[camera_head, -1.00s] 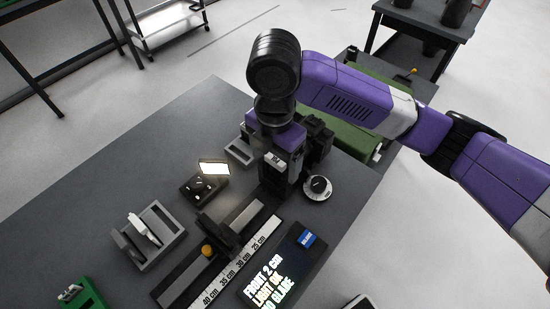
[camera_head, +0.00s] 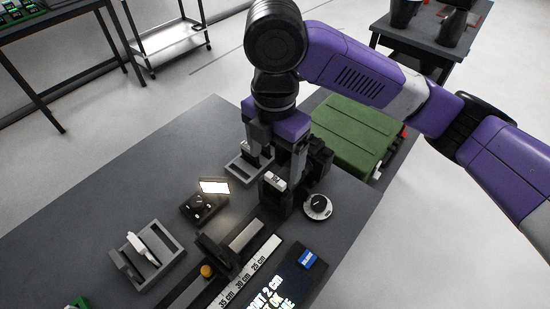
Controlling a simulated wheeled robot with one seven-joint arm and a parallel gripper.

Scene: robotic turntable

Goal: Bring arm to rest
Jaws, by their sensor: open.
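My gripper (camera_head: 276,165) points down at the end of my purple arm (camera_head: 350,65), above the back part of the dark grey table (camera_head: 130,175). Its jaws are spread apart, with two grey fingers visible. A black upright device (camera_head: 275,195) with a white label on top stands just in front of the jaws. I see nothing held between the fingers, though the arm and device partly hide that area.
A round dial (camera_head: 318,207), a small lit panel (camera_head: 214,187), a grey tray (camera_head: 245,168), a ruler rail (camera_head: 245,272), a display (camera_head: 285,280) and a grey holder (camera_head: 145,250) crowd the table. A green case (camera_head: 355,130) lies behind. The table's left part is clear.

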